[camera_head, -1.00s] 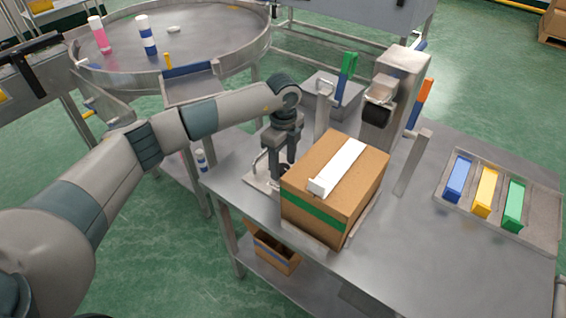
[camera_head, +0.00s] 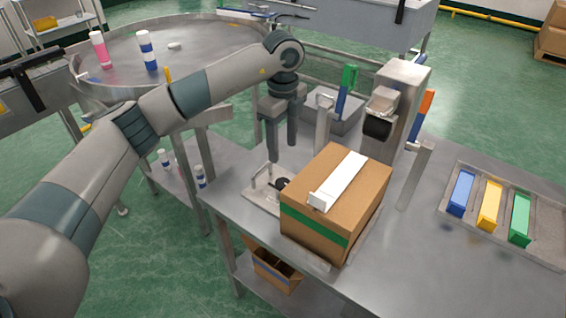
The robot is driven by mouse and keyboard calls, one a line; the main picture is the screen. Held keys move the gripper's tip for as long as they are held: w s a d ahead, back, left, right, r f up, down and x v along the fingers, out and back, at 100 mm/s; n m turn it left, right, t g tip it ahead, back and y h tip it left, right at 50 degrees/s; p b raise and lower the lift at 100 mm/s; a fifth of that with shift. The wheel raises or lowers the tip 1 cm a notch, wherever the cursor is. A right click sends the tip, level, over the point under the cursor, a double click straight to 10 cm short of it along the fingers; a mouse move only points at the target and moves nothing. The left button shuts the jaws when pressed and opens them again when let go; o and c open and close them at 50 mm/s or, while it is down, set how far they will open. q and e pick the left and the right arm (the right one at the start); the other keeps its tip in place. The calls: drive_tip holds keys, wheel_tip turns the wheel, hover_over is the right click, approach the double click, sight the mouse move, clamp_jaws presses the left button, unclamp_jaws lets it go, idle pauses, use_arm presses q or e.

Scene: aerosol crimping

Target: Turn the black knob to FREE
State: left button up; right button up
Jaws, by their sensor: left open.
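The black knob (camera_head: 283,183) is a small dark round piece on a metal plate (camera_head: 258,196) at the table's left edge. The cardboard box partly hides it on the right, and I cannot read any marking beside it. My left gripper (camera_head: 282,153) hangs fingers down above the knob, apart from it. Its two fingers are spread with nothing between them. My right gripper is not in view.
A cardboard box (camera_head: 318,226) with a green band and white top strip stands close to the knob. A metal handle (camera_head: 263,173) rises beside the knob. Behind stands a press-like machine (camera_head: 402,90) with a black cylinder (camera_head: 377,127). Coloured blocks (camera_head: 489,207) sit in a tray at right.

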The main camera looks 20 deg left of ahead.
use_arm(q)
drive_tip(key=shift+r+b, duration=0.35)
drive_tip(key=shift+r, duration=2.25)
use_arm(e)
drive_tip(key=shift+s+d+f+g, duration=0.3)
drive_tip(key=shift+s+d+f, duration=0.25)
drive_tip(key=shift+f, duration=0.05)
